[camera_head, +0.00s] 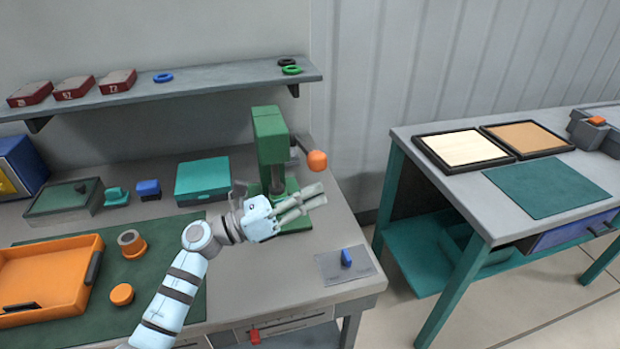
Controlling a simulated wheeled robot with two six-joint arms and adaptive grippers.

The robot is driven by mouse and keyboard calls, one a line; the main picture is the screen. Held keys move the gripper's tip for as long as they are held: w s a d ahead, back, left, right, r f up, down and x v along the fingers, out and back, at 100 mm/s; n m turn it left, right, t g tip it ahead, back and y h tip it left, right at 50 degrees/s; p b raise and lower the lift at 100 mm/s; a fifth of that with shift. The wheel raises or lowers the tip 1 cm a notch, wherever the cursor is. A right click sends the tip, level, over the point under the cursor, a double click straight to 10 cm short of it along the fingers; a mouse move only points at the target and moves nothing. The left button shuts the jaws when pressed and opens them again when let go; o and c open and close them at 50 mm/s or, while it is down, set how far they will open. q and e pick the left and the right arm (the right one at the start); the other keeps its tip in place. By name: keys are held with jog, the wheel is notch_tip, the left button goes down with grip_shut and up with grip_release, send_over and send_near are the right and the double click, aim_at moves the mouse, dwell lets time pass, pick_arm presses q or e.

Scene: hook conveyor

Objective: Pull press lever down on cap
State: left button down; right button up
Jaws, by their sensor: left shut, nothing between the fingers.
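The green press (271,145) stands upright at the back right of the workbench. Its lever ends in an orange knob (317,160), which sticks out to the right. My left gripper (318,195) is shut and empty, in front of the press base and below the knob, apart from it. The gripper hides most of the press's lower part, and I cannot see whether a cap lies under the ram. A round orange piece (122,294), perhaps a cap, lies on the green mat. Behind it stands an orange piece with a grey top (131,243). My right gripper is not in view.
An orange tray (93,268) lies on the green mat (185,300) at left. A teal box (203,180) stands left of the press. A blue piece (346,257) sits on a grey plate at front right. A shelf (200,78) hangs above. The front right benchtop is mostly clear.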

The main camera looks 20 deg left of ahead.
pick_arm(q)
jog(key=shift+a+r, duration=0.15)
jog(key=shift+r, duration=0.35)
jog(key=shift+a+r, duration=0.15)
jog(key=shift+r, duration=0.35)
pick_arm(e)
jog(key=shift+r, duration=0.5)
pick_arm(q)
jog(key=shift+w, duration=0.1)
jog(key=shift+p, duration=0.3)
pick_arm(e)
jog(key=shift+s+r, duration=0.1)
